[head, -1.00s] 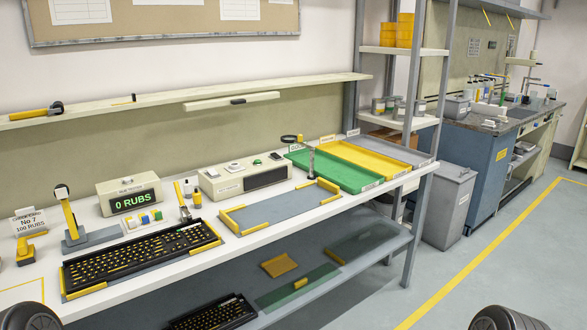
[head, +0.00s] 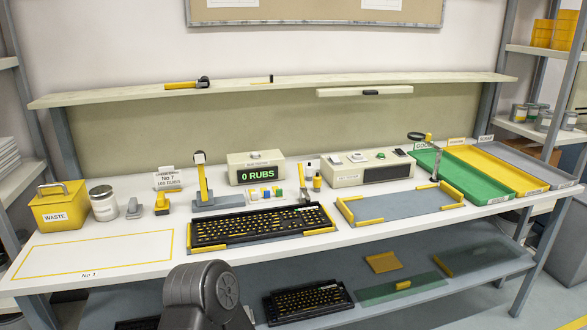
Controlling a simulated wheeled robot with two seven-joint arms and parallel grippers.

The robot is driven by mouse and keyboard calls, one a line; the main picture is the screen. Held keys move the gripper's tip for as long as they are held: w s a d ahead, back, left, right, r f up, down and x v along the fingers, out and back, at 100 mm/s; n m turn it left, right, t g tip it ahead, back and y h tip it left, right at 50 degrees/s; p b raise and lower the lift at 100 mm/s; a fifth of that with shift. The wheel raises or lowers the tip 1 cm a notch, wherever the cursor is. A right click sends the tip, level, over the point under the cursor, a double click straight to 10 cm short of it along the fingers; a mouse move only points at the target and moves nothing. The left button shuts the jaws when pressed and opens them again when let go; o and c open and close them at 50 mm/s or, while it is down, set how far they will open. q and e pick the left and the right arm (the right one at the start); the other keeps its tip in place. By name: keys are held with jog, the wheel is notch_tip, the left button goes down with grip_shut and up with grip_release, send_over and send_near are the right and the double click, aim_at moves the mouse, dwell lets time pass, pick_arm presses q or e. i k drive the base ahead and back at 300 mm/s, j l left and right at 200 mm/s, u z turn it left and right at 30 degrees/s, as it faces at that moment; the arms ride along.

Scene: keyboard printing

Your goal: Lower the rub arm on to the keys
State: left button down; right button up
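The rub arm (head: 203,180) stands raised, a yellow upright lever with a dark and white head, on a grey base (head: 219,203) at the back left of the keyboard. The black keyboard (head: 262,226) with yellow-marked keys lies on the white bench between yellow corner pieces. The rub arm's head is well above and apart from the keys. A counter box (head: 257,171) behind reads "0 RUBS". Neither gripper shows. A dark rounded part of my own body stands at the bottom, in front of the bench.
A yellow waste bin (head: 59,207), a jar (head: 104,203) and a "No 7, 100 RUBS" card (head: 168,180) stand left. A grey mat (head: 400,206) with yellow corners and green (head: 460,176) and yellow (head: 497,170) trays lie right. The marked rectangle (head: 95,254) at front left is clear.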

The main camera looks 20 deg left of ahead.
aim_at(199, 158)
jog(key=u, duration=1.3)
jog(key=i+l+u, duration=0.1)
jog(key=l+u, duration=0.9)
jog(key=l, duration=0.25)
